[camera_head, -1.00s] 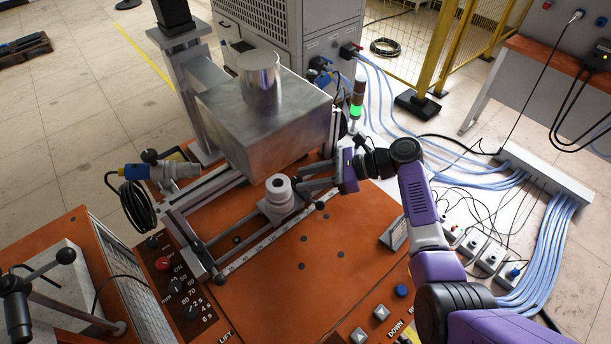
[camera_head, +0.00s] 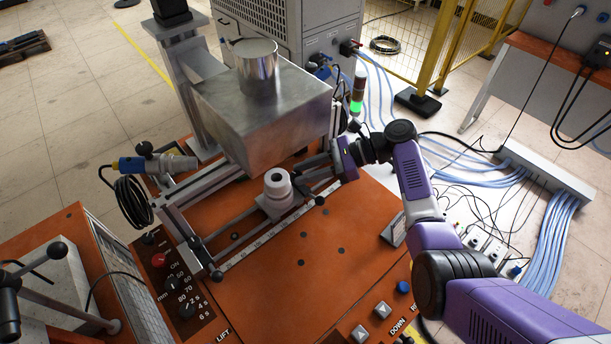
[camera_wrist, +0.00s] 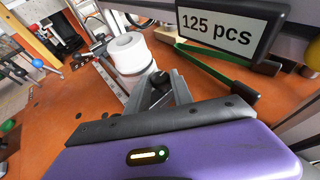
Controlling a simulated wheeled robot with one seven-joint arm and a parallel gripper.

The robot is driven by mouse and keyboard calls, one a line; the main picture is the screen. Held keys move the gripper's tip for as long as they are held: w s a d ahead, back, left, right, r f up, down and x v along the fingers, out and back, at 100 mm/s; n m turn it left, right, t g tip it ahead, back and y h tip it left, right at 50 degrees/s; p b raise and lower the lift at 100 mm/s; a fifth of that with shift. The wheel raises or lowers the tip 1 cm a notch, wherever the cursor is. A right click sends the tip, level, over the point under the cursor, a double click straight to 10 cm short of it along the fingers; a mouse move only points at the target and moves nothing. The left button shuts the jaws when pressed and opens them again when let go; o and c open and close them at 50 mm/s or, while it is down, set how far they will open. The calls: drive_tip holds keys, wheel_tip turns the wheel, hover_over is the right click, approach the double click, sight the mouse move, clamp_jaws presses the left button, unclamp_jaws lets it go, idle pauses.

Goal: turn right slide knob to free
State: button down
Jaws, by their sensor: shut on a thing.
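My gripper (camera_head: 301,177) reaches in from the right, just right of the white cylinder on the slide rail. In the wrist view its two fingers (camera_wrist: 161,85) are closed on a small black knob (camera_wrist: 159,80). The head view does not show this knob clearly, because the fingers cover it. The white cylinder (camera_head: 277,183) stands upright on a grey sliding block (camera_head: 279,205), and also shows in the wrist view (camera_wrist: 130,52) beside the fingers. A ruled slide rail (camera_head: 245,252) runs in front of the block.
A large metal box (camera_head: 265,115) stands close behind my gripper. A black ball handle (camera_head: 320,201) is just in front of it. The orange tabletop (camera_head: 315,260) in front is mostly clear. A sign reading "125 pcs" (camera_wrist: 220,31) is near the fingers in the wrist view.

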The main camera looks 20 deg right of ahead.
drive_tip(key=b, duration=0.1)
drive_tip(key=n+g+b, duration=0.1)
drive_tip(key=g+b, duration=0.1)
drive_tip(key=shift+w+d+f+n, duration=0.1)
drive_tip(key=shift+w+f+n, duration=0.2)
drive_tip(key=shift+n, duration=0.1)
drive_tip(key=shift+r+n+g+y+b, duration=0.3)
drive_tip(key=shift+n+g+b, duration=0.1)
drive_tip(key=shift+g, duration=0.1)
drive_tip(key=c, duration=1.4)
unclamp_jaws()
drive_tip(key=shift+c, duration=0.2)
drive_tip(key=b+v, duration=0.1)
drive_tip(key=v, duration=0.5)
drive_tip(key=shift+d+r, duration=0.1)
drive_tip(key=shift+d, duration=0.3)
drive_tip(key=shift+d+r+b, duration=0.3)
drive_tip(key=shift+d, duration=0.15)
